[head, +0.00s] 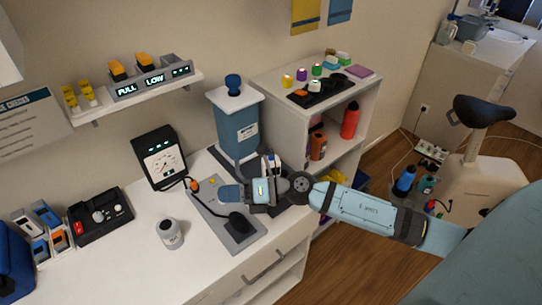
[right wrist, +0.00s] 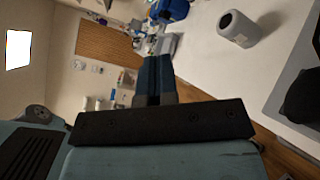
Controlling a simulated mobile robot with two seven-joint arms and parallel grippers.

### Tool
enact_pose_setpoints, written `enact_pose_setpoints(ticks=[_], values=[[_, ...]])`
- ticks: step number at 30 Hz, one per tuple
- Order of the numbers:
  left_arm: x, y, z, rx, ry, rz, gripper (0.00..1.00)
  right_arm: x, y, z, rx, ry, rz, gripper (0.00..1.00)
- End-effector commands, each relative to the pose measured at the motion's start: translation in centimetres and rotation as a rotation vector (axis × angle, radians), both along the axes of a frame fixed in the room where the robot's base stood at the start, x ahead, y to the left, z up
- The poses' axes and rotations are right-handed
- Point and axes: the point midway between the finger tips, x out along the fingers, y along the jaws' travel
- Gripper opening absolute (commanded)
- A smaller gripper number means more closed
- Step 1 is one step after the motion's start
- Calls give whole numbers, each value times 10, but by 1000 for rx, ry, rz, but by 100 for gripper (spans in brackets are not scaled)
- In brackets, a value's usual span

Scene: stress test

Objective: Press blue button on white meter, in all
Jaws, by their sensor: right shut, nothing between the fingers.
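A black-cased meter (head: 160,158) with a white dial face stands upright at the back of the white table. Several small white devices with blue or orange faces (head: 45,214) sit together at the far left. I cannot tell which thing is the white meter, and no blue button can be made out. My right gripper (head: 224,194) is shut and empty over the grey mat, fingers pointing left, apart from the meter. Its shut fingers (right wrist: 153,62) also show in the right wrist view. My left gripper is out of view.
A white jar (head: 169,234) stands left of the grey mat (head: 243,242), which bears a dark bulb (head: 241,222). A blue canister (head: 238,130) stands behind my gripper.

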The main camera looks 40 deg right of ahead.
Motion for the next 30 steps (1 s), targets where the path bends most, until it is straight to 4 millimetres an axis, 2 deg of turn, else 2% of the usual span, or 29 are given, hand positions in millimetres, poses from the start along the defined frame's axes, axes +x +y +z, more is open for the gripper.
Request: enact_pose_setpoints(ticks=[1,5,9,12,15,18,21,30], values=[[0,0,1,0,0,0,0,8,-8,6,-142,-87,46,0],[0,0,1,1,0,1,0,27,-35,10,-521,-273,140,0],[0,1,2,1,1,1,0,55,-85,21,-938,-423,189,0],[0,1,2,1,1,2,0,73,-121,34,-1180,-483,193,0],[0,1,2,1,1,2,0,85,-149,47,-1350,-513,185,0],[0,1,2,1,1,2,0,92,-168,57,-1461,-527,173,0],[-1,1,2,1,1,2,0,96,-178,63,-1519,-533,166,0],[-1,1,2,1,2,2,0,97,-182,65,-1543,-534,163,0]])
